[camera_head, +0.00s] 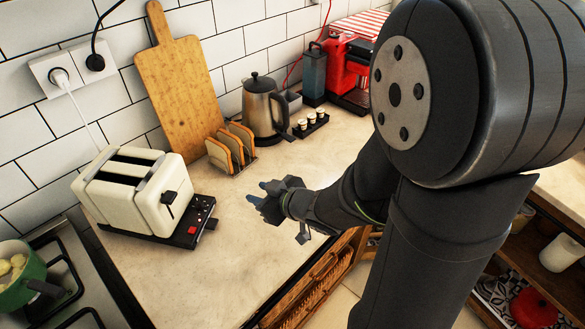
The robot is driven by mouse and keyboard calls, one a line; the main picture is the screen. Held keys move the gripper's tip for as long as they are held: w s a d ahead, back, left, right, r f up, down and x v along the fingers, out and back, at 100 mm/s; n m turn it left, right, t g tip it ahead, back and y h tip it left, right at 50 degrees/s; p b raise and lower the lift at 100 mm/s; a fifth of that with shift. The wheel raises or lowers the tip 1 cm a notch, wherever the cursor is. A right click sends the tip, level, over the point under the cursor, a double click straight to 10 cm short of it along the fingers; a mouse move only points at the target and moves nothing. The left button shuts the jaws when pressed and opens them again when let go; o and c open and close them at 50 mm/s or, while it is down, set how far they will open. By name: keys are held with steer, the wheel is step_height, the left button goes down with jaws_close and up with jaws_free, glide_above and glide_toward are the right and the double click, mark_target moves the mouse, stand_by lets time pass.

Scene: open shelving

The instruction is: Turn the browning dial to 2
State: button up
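The cream toaster (135,195) stands on the counter at the left, with a black lever on its end face. A black control strip (200,217) runs along the base of that end, with a red button and small knobs. The browning dial (205,204) seems to be among these knobs, but its setting is too small to read.
A toast rack (232,148) with bread and a leaning wooden board (178,85) stand behind the toaster. A kettle (264,108), a tray of small cups (311,124) and a red coffee machine (345,65) stand further back. A green pot (22,280) is at lower left. The counter's front is clear.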

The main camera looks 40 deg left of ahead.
steer(key=w+a+f+m+t+h, duration=0.2)
steer(key=w+t+h, duration=0.3)
steer(key=w, duration=0.8)
steer(key=shift+f+m, duration=0.2)
steer(key=shift+m, duration=0.7)
steer(key=s+d+r+n+g+y, duration=0.1)
steer(key=s+n+g+y, duration=0.1)
steer(key=s, duration=0.6)
steer(key=s+d+r+n+g+y, duration=0.1)
steer(key=s+d+n+g+y, duration=0.1)
steer(key=s+g, duration=0.3)
steer(key=shift+s+d+r+n+y, duration=0.3)
steer(key=shift+s+y, duration=0.4)
steer(key=shift+s, duration=1.25)
steer(key=shift+a, duration=0.1)
